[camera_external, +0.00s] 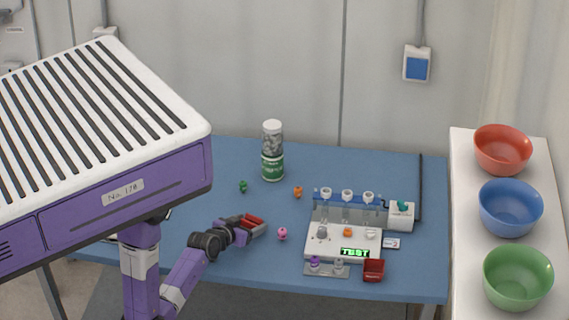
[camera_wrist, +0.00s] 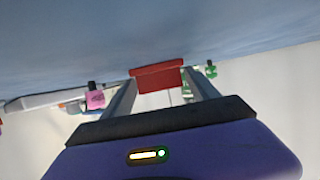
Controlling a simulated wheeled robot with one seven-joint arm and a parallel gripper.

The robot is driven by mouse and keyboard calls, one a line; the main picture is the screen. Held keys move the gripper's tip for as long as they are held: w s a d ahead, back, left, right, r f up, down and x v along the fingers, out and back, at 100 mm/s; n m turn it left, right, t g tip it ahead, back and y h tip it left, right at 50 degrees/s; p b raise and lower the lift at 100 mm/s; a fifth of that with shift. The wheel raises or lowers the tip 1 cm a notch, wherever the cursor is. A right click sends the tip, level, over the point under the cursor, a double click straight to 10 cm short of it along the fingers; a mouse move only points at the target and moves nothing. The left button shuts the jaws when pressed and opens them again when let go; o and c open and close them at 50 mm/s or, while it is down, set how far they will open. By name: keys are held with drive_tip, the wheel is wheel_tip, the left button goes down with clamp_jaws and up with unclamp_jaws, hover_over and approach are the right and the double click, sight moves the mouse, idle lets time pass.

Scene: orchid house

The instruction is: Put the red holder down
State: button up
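My gripper (camera_external: 250,226) is at the left-middle of the blue table, with the red holder (camera_external: 256,220) between its fingers. In the wrist view the red holder (camera_wrist: 158,78) spans the gap between the two fingertips of my gripper (camera_wrist: 160,88). Its lower part is pinched there, and a wider red rim shows along its top edge in that picture. I cannot tell whether the holder touches the table (camera_external: 190,270) or hangs just above it. A second red container (camera_external: 373,270) stands at the table's front, right of the gripper.
A pink figure (camera_external: 282,233) stands just right of my gripper. Orange (camera_external: 298,191) and green (camera_external: 243,186) figures and a clear jar (camera_external: 272,150) are behind. A white test station (camera_external: 330,245) with tubes is farther right. Coloured bowls stand on a white shelf (camera_external: 463,170).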

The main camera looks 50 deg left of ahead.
drive_tip(key=shift+o, duration=1.4)
drive_tip(key=shift+r, duration=0.15)
drive_tip(key=v, duration=1.2)
drive_tip(key=shift+a+r+b, duration=0.1)
drive_tip(key=shift+b, duration=0.2)
drive_tip(key=shift+m+t+h, duration=0.3)
drive_tip(key=shift+m+h, duration=0.5)
drive_tip(key=s+d, duration=0.1)
drive_tip(key=d, duration=0.1)
drive_tip(key=s+d, duration=0.4)
drive_tip(key=d, duration=0.1)
drive_tip(key=s+d+r+m+t+h, duration=0.1)
drive_tip(key=s+d+r+m+h, duration=0.2)
drive_tip(key=s+d+r, duration=0.2)
drive_tip(key=s+d, duration=0.2)
drive_tip(key=s, duration=0.2)
drive_tip(key=shift+s+d+r+t+h, duration=0.15)
drive_tip(key=shift+t+h, duration=0.15)
drive_tip(key=shift+h, duration=0.1)
